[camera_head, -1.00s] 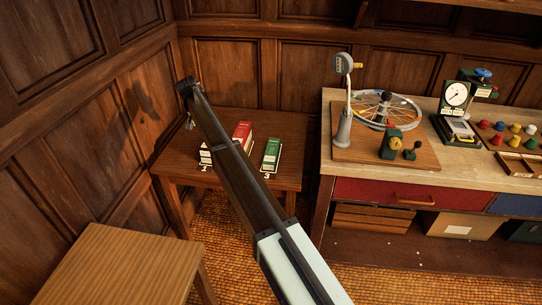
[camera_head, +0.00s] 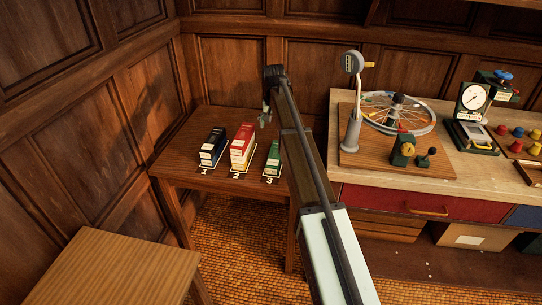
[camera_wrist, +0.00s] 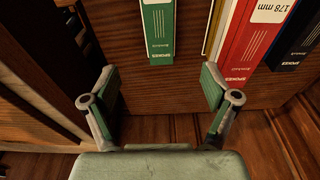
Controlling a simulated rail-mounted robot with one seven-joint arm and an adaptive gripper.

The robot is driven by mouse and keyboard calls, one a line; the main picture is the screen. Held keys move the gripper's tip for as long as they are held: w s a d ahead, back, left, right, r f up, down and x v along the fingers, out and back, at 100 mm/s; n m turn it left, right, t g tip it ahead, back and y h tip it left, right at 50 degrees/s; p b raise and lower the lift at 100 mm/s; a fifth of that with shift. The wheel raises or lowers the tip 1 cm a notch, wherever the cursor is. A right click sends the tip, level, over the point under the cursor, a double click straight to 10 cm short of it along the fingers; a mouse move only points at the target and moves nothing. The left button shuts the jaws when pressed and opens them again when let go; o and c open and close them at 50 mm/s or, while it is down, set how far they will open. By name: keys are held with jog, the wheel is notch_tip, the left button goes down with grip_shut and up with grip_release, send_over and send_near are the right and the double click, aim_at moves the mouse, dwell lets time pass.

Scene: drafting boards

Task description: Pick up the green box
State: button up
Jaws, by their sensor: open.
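The green box (camera_head: 273,159) stands on a small wooden table at the spot marked 3, right of the other boxes. In the wrist view the green box (camera_wrist: 158,32) is at the top, left of the red box, with a white label. My gripper (camera_head: 265,112) is above and beyond the green box in the head view, partly hidden by my arm. In the wrist view my gripper (camera_wrist: 160,88) is open and empty. Its fingers are spread wider than the box, whose lower end shows between and ahead of the fingertips. They do not appear to touch it.
A red and white box (camera_head: 243,146) stands at spot 2 and a dark blue box (camera_head: 213,146) at spot 1. A workbench (camera_head: 455,125) with a wheel and instruments is at right. A wooden stool-like top (camera_head: 115,268) is at lower left. Panelled walls stand behind and left.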

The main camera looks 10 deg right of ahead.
jog(key=p, duration=0.2)
send_near(275, 153)
jog(key=f, duration=0.5)
jog(key=shift+w+d+f, duration=0.15)
jog(key=shift+w+f, duration=0.05)
jog(key=shift+w, duration=0.05)
jog(key=shift+w+d+f+p, duration=0.1)
jog(key=shift+w+f+p, duration=0.1)
jog(key=shift+f, duration=0.65)
jog(key=shift+w+d+f+p, duration=0.15)
jog(key=shift+f+p, duration=0.1)
jog(key=shift+f, duration=0.55)
jog(key=shift+w+a+f+p, duration=0.1)
jog(key=shift+w+f+p, duration=0.1)
jog(key=shift+f, duration=0.65)
jog(key=c, duration=1.4)
